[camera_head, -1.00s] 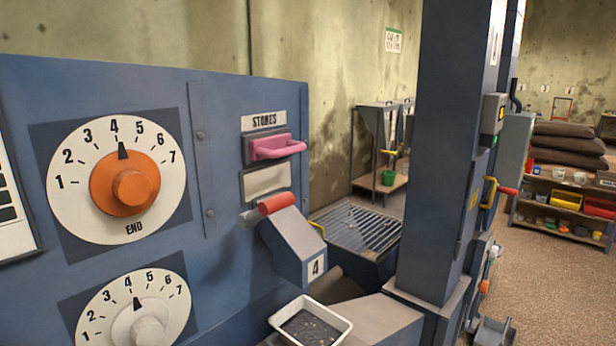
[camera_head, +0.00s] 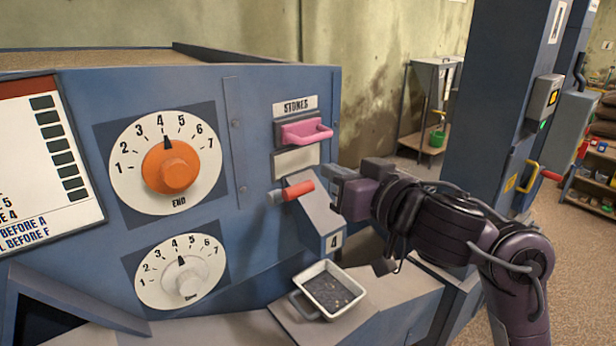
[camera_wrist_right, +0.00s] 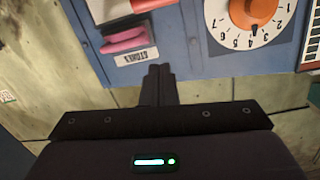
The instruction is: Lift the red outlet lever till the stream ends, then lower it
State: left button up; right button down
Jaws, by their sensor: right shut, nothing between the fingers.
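The red outlet lever (camera_head: 298,190) sits on the blue panel above the grey outlet chute marked 4 (camera_head: 322,222). A red piece, likely the same lever, shows at the top edge of the right wrist view (camera_wrist_right: 150,4). My right gripper (camera_head: 330,175) is close to the lever's right end in the head view, apart from it as far as I can tell. Its fingers (camera_wrist_right: 158,72) are shut and empty. A white-rimmed tray (camera_head: 297,305) holding dark grains stands below the chute. I see no stream falling; my arm hides part of the chute's right side. My left gripper is not in view.
The pink STONES handle (camera_head: 308,132) is just above the lever. An orange dial (camera_head: 172,166) and a white dial (camera_head: 184,280) are on the panel to the left. A blue column (camera_head: 500,110) stands behind my right arm.

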send_over(303, 188)
jog(key=shift+w+f+p, duration=0.25)
jog(key=shift+f+p, duration=0.2)
jog(key=f, duration=0.3)
jog(key=shift+s+p, duration=0.25)
jog(key=shift+p, duration=0.1)
jog(key=shift+s+f, duration=0.35)
jog(key=shift+f, duration=0.05)
jog(key=shift+f, duration=0.1)
